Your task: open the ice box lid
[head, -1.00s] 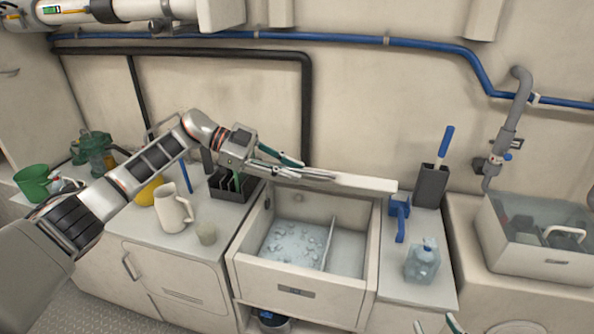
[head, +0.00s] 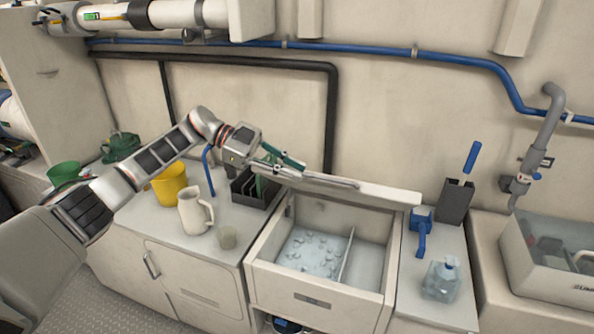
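The ice box (head: 318,298) is a cream chest set in the counter, with crushed ice (head: 312,252) and a thin divider inside. Its lid (head: 385,193) stands raised at the back, seen nearly edge-on, and the box is open to view. My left gripper (head: 305,172) is at the left part of the lid's upper edge, with its green-padded fingers pointing right. A thin grey bar, perhaps the lid's handle, lies along the edge by the fingertips. I cannot tell whether the fingers touch or grip it. My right gripper is out of view.
Right are a blue tool (head: 421,230), a clear bottle (head: 440,280) and a dark holder (head: 455,203). Pipes run along the wall.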

